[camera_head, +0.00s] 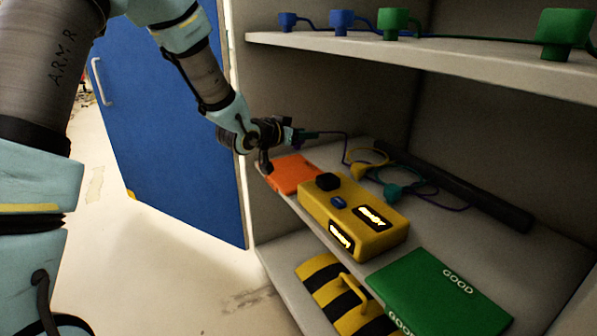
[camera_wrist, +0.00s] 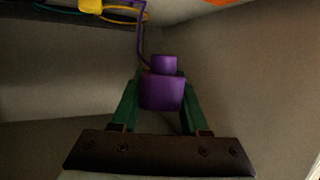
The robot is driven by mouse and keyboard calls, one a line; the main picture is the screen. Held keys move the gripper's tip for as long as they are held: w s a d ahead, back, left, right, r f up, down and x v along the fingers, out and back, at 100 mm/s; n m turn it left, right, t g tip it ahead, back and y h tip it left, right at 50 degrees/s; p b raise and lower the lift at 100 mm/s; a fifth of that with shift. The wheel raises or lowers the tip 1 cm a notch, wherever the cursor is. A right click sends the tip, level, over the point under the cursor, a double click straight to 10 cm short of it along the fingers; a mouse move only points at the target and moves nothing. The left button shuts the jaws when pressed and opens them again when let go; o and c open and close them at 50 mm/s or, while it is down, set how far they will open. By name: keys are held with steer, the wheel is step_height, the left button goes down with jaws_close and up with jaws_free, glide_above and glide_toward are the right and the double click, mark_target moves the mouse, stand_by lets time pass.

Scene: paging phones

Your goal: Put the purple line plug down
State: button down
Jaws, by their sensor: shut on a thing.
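The purple line plug (camera_wrist: 163,93) sits between the two green fingers of my gripper (camera_wrist: 161,88) in the wrist view. The gripper is shut on it. A thin purple cable (camera_wrist: 141,30) runs from the plug toward the shelf. In the head view my gripper (camera_head: 290,135) hangs above the far left part of the middle shelf, just over an orange pad (camera_head: 293,174). The plug looks held clear of the shelf. In the head view it is small, dark and mostly hidden by the gripper.
A yellow box (camera_head: 385,240) with lit labels stands in front of the pad. Behind lie a yellow plug (camera_head: 359,168), a teal plug (camera_head: 392,192) and a black bar (camera_head: 470,193). A green board (camera_head: 440,290) is at front right. Blue and green plugs (camera_head: 394,22) stand on the upper shelf.

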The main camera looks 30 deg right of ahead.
mark_target(303, 175)
step_height(303, 175, down, 9)
steer(key=b, duration=0.2)
steer(key=shift+b, duration=0.35)
steer(key=shift+f, duration=0.1)
steer(key=shift+f, duration=0.15)
steer(key=shift+c, duration=2.1)
jaws_free()
